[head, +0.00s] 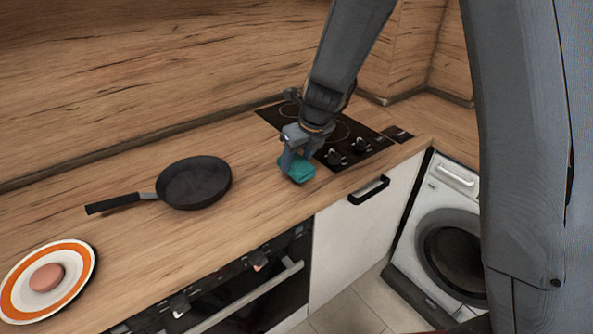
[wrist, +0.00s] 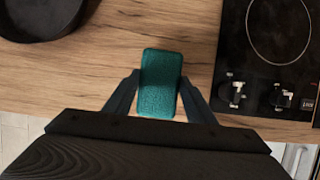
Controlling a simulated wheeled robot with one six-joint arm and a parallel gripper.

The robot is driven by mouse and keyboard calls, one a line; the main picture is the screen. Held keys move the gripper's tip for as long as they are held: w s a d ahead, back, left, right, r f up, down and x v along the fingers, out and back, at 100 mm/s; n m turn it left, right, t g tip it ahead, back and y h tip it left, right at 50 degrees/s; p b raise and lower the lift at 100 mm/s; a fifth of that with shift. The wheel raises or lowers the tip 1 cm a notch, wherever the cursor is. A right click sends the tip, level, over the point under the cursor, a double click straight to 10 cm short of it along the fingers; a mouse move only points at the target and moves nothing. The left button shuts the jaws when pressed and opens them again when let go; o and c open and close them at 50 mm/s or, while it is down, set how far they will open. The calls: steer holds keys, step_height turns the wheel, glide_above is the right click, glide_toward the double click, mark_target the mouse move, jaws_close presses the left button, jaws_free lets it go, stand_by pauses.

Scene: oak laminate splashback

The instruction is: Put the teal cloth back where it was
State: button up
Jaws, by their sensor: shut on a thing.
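The teal cloth (head: 297,171) is a small folded block on or just above the wooden counter, left of the black cooktop's front edge. In the wrist view the cloth (wrist: 160,85) sits between the two fingers, which press on its sides. My gripper (head: 298,160) points down and is shut on the cloth; its fingers also show in the wrist view (wrist: 160,92). I cannot tell whether the cloth touches the counter.
A black cooktop (head: 268,113) with knobs lies to the right. A black frying pan (head: 194,183) stands to the left. An orange-rimmed plate (head: 84,268) with a pinkish-brown round item (head: 46,277) is at the far left. Bare counter (head: 245,180) lies between pan and cloth.

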mark_target(299, 164)
steer(key=shift+f+b, duration=0.5)
steer(key=shift+f, duration=1.3)
steer(key=shift+f, duration=0.15)
steer(key=o, duration=1.1)
steer(key=p+v, duration=0.1)
steer(key=v, duration=1.1)
steer(key=s+d+f+n+g+h, duration=0.1)
steer(key=s+d+n, duration=0.6)
steer(key=n, duration=0.7)
steer(key=s+d+f+n+g+h, duration=0.1)
steer(key=s+d+f+n, duration=0.1)
steer(key=s+d+n, duration=0.5)
steer(key=s+n, duration=0.4)
steer(key=n, duration=0.4)
steer(key=shift+s+h, duration=0.2)
steer(key=shift+h, duration=0.1)
